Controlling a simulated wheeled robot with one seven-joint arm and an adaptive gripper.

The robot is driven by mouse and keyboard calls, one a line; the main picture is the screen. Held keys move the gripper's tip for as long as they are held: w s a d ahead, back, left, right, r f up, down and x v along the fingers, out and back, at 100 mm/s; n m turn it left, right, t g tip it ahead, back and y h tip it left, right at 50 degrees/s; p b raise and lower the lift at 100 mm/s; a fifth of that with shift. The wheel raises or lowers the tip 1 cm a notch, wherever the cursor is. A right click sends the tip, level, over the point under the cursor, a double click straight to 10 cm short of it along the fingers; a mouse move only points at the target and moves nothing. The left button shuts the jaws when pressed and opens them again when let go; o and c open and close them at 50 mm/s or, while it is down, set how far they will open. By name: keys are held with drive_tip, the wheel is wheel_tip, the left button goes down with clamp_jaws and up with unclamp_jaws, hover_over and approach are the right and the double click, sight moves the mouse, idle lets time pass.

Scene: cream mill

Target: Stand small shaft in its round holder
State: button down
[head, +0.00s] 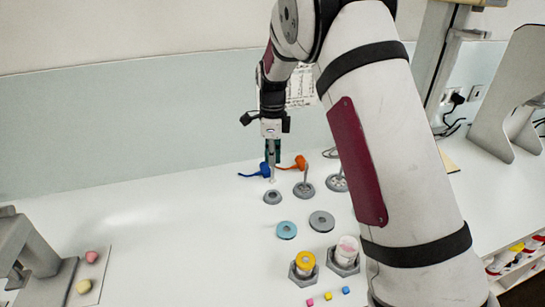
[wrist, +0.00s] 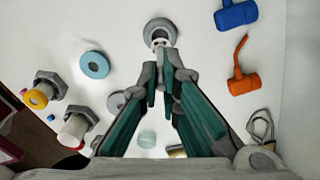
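The small shaft (head: 272,175) is a thin grey rod, held roughly upright in my gripper (head: 271,150). In the wrist view my gripper (wrist: 164,58) has its fingertips close together on the shaft, whose pale end (wrist: 160,43) shows just past them. The round holder (head: 272,197) is a small grey ring-shaped base on the table. In the wrist view the holder (wrist: 160,27) lies just beyond the shaft's end and overlaps it. In the head view the shaft's lower end appears a little above and behind the holder, apart from it. The fingers hide most of the shaft.
Blue (head: 255,171) and orange (head: 294,163) mallet-like items lie behind. A holder with a standing rod (head: 304,190) is close on the right. Blue (head: 286,230) and grey (head: 321,221) discs and a yellow-topped piece (head: 305,261) are in front.

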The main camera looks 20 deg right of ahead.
sight(273, 181)
drive_tip(key=shift+f, duration=2.2)
drive_tip(key=shift+f+b, duration=0.4)
drive_tip(key=shift+f, duration=0.7)
drive_tip(key=c, duration=1.2)
unclamp_jaws()
drive_tip(key=shift+o, duration=0.2)
drive_tip(key=shift+r, duration=0.15)
drive_tip(key=shift+r+p, duration=0.35)
drive_tip(key=shift+r, duration=3)
